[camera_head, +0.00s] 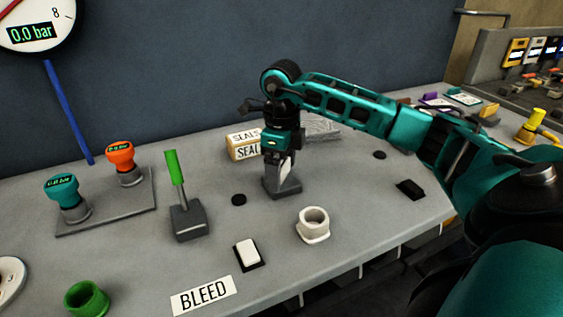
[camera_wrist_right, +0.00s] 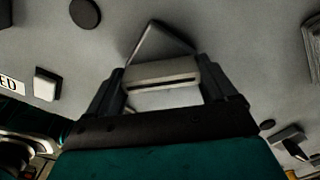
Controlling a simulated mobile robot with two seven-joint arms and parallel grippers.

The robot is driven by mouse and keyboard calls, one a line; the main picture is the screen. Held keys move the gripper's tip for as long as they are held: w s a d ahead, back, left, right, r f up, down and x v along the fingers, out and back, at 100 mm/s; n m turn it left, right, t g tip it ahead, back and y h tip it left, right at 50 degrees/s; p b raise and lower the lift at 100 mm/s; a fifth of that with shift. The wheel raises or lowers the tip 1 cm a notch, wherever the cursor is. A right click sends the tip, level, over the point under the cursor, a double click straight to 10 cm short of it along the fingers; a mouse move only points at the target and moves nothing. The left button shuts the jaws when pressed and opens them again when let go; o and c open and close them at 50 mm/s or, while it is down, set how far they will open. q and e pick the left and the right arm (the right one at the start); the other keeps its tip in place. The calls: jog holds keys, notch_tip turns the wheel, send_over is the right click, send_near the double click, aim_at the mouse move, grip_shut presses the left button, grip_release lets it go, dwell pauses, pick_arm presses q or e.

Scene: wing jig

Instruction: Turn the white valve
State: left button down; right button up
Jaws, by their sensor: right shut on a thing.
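The white valve (camera_head: 285,168) stands on a dark grey block base (camera_head: 284,190) in the middle of the grey bench. My right gripper (camera_head: 281,155) reaches down over it from above and is shut on its white handle, partly hiding it. In the right wrist view the white handle (camera_wrist_right: 162,73) lies across between the two fingers of my right gripper (camera_wrist_right: 160,88), with part of the grey base (camera_wrist_right: 158,42) behind it. How far the handle is turned is hard to tell. My left gripper is not in view.
A green lever (camera_head: 175,168) on a grey block stands to the left, near teal (camera_head: 62,188) and orange (camera_head: 121,155) knobs. A white ring-shaped part (camera_head: 313,224), a white button (camera_head: 247,253) and a BLEED label (camera_head: 202,295) lie in front. SEALS boxes (camera_head: 243,146) stand behind.

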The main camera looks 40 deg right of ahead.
jog(key=m+p, duration=0.1)
jog(key=m, duration=0.3)
jog(key=shift+r+m, duration=0.1)
jog(key=shift+m, duration=0.2)
jog(key=shift+m+p, duration=0.65)
jog(key=shift+m, duration=1.35)
jog(key=o, duration=0.8)
jog(key=shift+o, duration=0.2)
notch_tip(320, 180, up, 13)
